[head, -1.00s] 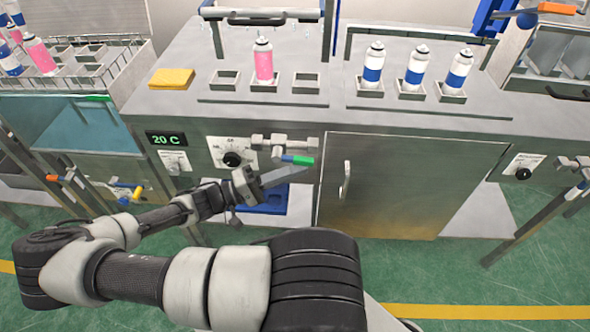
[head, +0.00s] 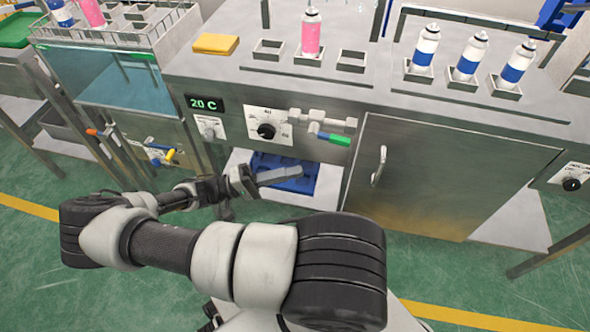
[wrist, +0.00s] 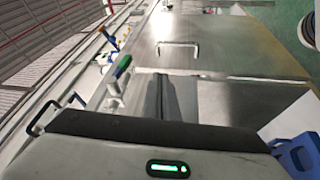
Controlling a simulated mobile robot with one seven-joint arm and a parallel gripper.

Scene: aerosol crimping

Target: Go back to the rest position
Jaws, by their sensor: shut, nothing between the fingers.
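My gripper (head: 285,173) is in front of the workbench, over the lower shelf opening left of the steel cabinet door (head: 400,170). Its fingers look closed together and hold nothing. In the wrist view the fingers (wrist: 170,98) point toward the bench front, with the green-tipped lever handle (wrist: 123,66) to their left. In the head view that lever handle (head: 335,138) is above and right of my gripper, apart from it. My arm is bent low in front of the bench.
A blue tray (head: 300,187) lies on the lower shelf behind my gripper. A pink can (head: 311,35) stands in a holder on the bench, and white-blue cans (head: 468,58) stand to the right. A yellow sponge (head: 215,44) lies at left. Green floor (head: 80,280) is open in front.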

